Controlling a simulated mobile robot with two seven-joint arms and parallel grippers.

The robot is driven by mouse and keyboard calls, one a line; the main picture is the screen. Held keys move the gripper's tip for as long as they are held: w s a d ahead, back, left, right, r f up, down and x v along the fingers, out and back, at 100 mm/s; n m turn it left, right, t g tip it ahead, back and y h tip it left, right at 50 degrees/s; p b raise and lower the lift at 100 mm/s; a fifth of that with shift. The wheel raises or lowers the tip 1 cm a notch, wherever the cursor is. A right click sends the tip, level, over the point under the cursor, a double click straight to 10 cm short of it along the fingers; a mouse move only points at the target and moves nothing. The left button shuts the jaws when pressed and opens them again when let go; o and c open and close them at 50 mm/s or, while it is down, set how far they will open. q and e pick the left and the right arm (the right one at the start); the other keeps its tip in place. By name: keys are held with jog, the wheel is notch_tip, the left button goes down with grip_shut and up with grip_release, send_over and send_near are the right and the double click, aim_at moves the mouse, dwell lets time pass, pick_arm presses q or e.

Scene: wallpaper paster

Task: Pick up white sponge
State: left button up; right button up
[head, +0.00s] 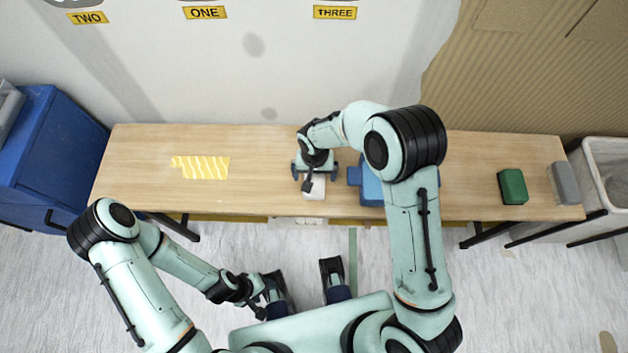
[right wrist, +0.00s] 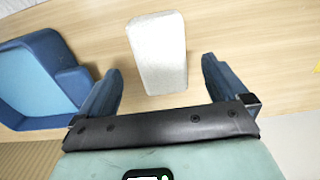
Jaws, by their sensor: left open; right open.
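The white sponge (head: 314,188) lies near the front edge of the wooden table. In the right wrist view the sponge (right wrist: 158,52) is a pale, rounded block lying ahead of and between the two fingers. My right gripper (head: 315,172) is open over the back part of the sponge, partly covering it in the head view. In the right wrist view the right gripper (right wrist: 161,85) has blue fingers spread on either side, with no contact visible.
A blue tray (head: 371,188) stands right of the sponge, partly behind my right arm; it also shows in the right wrist view (right wrist: 40,75). A yellow striped piece (head: 201,167) lies left. Green (head: 512,186) and grey (head: 565,183) blocks lie right. Between striped piece and sponge, the table is clear.

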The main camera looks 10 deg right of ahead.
aim_at(314, 179)
jog(key=f, duration=0.5)
jog(key=shift+w, duration=0.2)
jog(key=c, duration=1)
jog(key=shift+c, duration=0.2)
notch_tip(314, 179, up, 20)
jog(key=p, duration=0.2)
